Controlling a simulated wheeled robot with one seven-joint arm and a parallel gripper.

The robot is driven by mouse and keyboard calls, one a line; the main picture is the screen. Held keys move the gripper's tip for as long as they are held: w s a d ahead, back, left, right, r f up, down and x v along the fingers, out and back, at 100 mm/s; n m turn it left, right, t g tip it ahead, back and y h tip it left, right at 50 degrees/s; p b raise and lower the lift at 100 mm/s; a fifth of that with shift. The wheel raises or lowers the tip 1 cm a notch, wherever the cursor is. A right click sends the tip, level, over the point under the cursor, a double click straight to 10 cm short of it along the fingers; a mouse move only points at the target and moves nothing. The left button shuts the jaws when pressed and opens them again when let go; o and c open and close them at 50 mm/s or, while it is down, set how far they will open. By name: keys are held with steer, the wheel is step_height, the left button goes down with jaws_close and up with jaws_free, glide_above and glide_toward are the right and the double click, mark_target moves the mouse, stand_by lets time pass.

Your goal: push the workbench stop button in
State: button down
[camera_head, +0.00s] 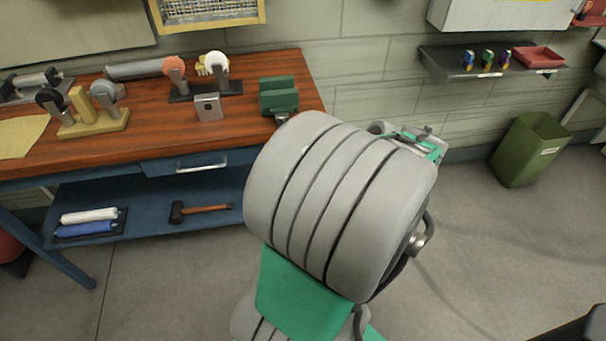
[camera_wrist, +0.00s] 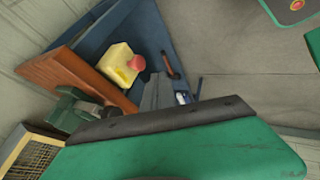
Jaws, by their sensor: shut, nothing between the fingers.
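The stop button is a red round knob (camera_wrist: 137,63) on a yellow box (camera_wrist: 119,65) in the wrist view. The box is at the blue end side of the workbench (camera_wrist: 68,78), below the wooden top. The knob stands out from the box's face. My gripper (camera_wrist: 156,78) shows as narrow grey fingers, shut and empty, below and right of the knob in the picture. A gap seems to lie between them; its depth is hard to tell. In the head view my arm covers the right end of the workbench (camera_head: 237,121), so the button is hidden there.
A green vise (camera_head: 279,96) sits at the bench's right corner, close to my arm. A hammer (camera_head: 200,209) lies on the lower shelf. A green bin (camera_head: 528,150) and a wall shelf (camera_head: 490,66) stand to the right. The floor between is clear.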

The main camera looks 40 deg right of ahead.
steer(key=w+d+f, duration=0.1)
steer(key=w+f, duration=0.6)
steer(key=w, duration=0.2)
steer(key=shift+d+f, duration=0.4)
steer(key=shift+w+d+b, duration=0.6)
steer(key=shift+w+b, duration=0.15)
steer(key=shift+w, duration=0.1)
